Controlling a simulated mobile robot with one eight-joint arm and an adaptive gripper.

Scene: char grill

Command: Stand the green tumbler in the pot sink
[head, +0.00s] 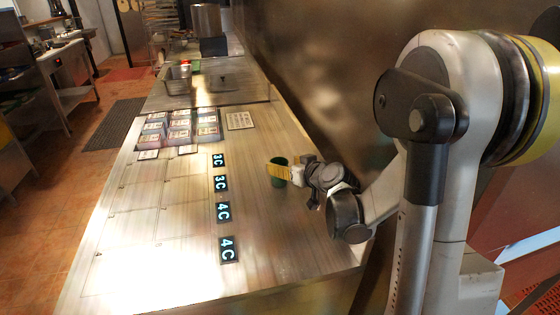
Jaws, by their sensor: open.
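The green tumbler (279,161) stands on the steel counter (170,265), towards its right side near the wall. My gripper (279,173) is at the tumbler, with its yellow finger across the tumbler's near side. My gripper is open; the far finger is hidden, and I cannot tell whether the fingers touch the tumbler. Farther back along the counter is a recessed steel area with metal pans (178,78); I cannot tell whether this is the pot sink.
Black tiles marked 3C and 4C (223,211) lie in a row left of the tumbler. Several small card boxes (180,125) stand farther back on the left. A dark wall (330,85) runs close along the counter's right side. The front left of the counter is clear.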

